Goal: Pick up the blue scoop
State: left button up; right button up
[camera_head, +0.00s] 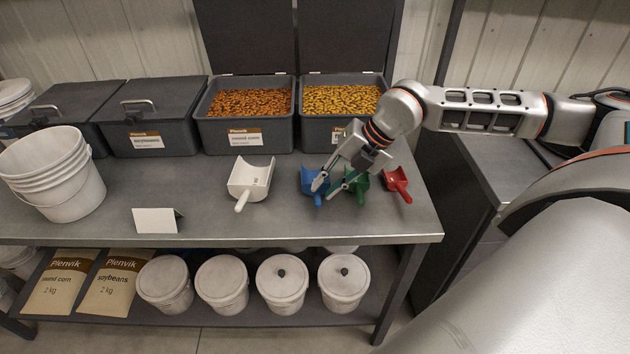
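The blue scoop (309,183) lies on the grey metal table, between a white scoop (250,178) on its left and a green scoop (363,187) on its right. A red scoop (397,181) lies further right. My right gripper (325,187) reaches down from the right with its fingers apart. One fingertip is over the blue scoop and the other is near the gap between the blue and green scoops. The gripper covers part of both scoops. I cannot tell whether it touches either. My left gripper does not show.
Two open bins, one of orange kernels (250,102) and one of yellow kernels (340,97), stand behind the scoops. Closed bins (150,112) and white buckets (62,185) stand left. A blank card (156,220) stands near the table's front edge (300,238). The front middle is clear.

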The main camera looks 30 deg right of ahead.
aim_at(317, 192)
jog(key=shift+p+x, duration=0.3)
jog(key=shift+x, duration=2.1)
jog(key=shift+w+d, duration=0.15)
jog(key=shift+d, duration=0.05)
grip_shut()
notch_tip(317, 192, up, 20)
jog(key=shift+b, duration=0.3)
